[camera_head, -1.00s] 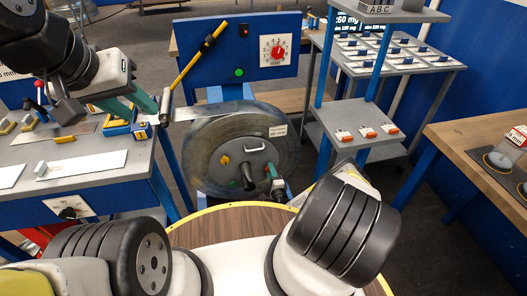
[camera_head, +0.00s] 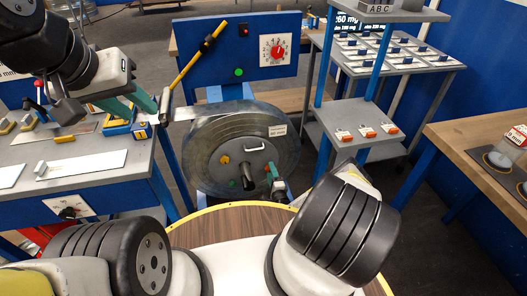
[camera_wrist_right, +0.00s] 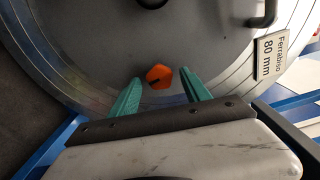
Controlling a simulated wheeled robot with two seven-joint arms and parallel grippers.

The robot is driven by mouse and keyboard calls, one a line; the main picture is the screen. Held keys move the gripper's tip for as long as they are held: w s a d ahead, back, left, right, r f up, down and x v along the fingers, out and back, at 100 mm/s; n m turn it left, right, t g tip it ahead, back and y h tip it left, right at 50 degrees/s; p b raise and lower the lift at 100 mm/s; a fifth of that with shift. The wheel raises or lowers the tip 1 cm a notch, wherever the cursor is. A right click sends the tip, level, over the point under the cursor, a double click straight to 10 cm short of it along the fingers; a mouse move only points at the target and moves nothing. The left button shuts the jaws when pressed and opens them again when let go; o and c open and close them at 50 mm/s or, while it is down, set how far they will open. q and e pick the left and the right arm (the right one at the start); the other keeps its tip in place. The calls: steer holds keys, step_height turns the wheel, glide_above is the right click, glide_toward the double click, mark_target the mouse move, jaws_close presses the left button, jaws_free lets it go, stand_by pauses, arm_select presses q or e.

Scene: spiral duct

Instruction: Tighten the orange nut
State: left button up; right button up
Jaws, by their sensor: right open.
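The orange nut (camera_wrist_right: 159,76) is on the grey face of the round drum (camera_wrist_right: 100,50) in the right wrist view. My right gripper (camera_wrist_right: 160,90) is open, with one green finger on each side of the nut. The nut looks just beyond the fingertips; I cannot tell whether they touch it. In the head view the right gripper (camera_head: 272,178) is at the lower right of the drum (camera_head: 205,150), small and partly hidden by my arm. My left gripper (camera_head: 140,100) has green fingers beside a grey cylinder (camera_head: 165,106); whether it grips anything is unclear.
A drum handle (camera_wrist_right: 265,12) and a label (camera_wrist_right: 271,54) are near the right gripper. A blue panel (camera_head: 245,50) stands behind. A workbench (camera_head: 95,165) is at left, a shelf (camera_head: 355,125) at right.

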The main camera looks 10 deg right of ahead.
steer(key=s, duration=0.7)
steer(key=shift+d, duration=0.1)
